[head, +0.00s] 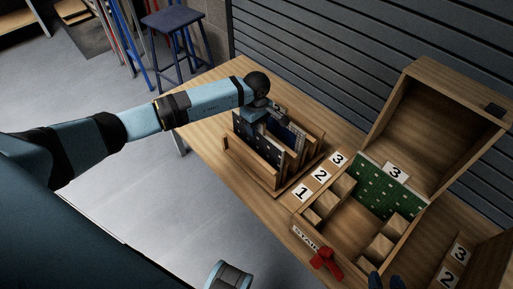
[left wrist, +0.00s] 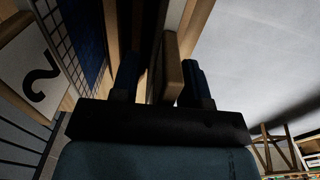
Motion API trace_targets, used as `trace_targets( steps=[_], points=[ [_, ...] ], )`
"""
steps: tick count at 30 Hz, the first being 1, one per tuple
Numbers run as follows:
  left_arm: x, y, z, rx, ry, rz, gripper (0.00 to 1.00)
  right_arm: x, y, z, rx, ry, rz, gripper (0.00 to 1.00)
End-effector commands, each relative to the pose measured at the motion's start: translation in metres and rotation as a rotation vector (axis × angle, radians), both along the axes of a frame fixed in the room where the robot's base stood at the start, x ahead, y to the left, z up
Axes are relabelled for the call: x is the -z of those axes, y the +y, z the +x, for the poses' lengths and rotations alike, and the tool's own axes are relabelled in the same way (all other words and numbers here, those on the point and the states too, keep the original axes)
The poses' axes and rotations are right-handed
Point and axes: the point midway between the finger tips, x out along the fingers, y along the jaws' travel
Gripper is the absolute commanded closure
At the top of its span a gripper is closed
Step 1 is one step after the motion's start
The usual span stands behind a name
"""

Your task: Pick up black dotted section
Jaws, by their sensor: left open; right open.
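The black dotted section (head: 258,143) stands upright in the near part of a wooden rack (head: 262,184) in the head view. A blue panel (head: 292,136) stands behind it. My left gripper (head: 262,113) is over the rack at the upper edge of the panels. In the left wrist view its two fingers are apart (left wrist: 160,80), with a wooden slat (left wrist: 172,62) and a dark upright edge between them. I cannot tell whether either finger touches a panel. My right gripper (head: 386,282) shows only as dark fingertips at the bottom edge, open.
A wooden box (head: 420,110) with an open lid holds a green dotted panel (head: 378,186) and wooden blocks. Number cards (head: 320,175) lie between rack and box. A red object (head: 326,260) is at the box's near corner. A blue stool (head: 174,20) stands behind the table.

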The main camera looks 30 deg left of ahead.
Motion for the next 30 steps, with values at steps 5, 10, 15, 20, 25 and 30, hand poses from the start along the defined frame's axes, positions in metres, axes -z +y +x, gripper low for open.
trace_targets(
  steps=[5, 10, 15, 20, 25, 30],
  points=[
    [-0.0009, 0.0001, 0.0003, 0.000, -0.001, 0.000, 0.65, -0.0026, 0.0001, 0.0004, -0.001, -0.004, 0.002, 0.57],
    [-0.0009, 0.0001, 0.0003, 0.000, 0.000, 0.000, 1.00, -0.0007, 0.0001, 0.0000, -0.001, 0.000, 0.000, 0.57],
    [-0.0010, 0.0001, 0.0001, 0.000, 0.000, 0.000, 1.00, 0.0023, 0.0000, -0.0005, -0.002, 0.005, -0.002, 0.57],
    [-0.0010, 0.0001, 0.0001, 0.000, 0.000, 0.000, 1.00, 0.0038, -0.0001, -0.0008, -0.001, 0.006, -0.003, 0.57],
    [-0.0010, 0.0002, 0.0001, 0.000, 0.000, 0.000, 1.00, 0.0036, -0.0002, -0.0007, -0.001, 0.006, -0.003, 0.57],
    [-0.0010, 0.0002, 0.0001, 0.000, 0.001, 0.000, 1.00, 0.0024, -0.0003, -0.0004, -0.001, 0.004, -0.002, 0.57]
  ],
)
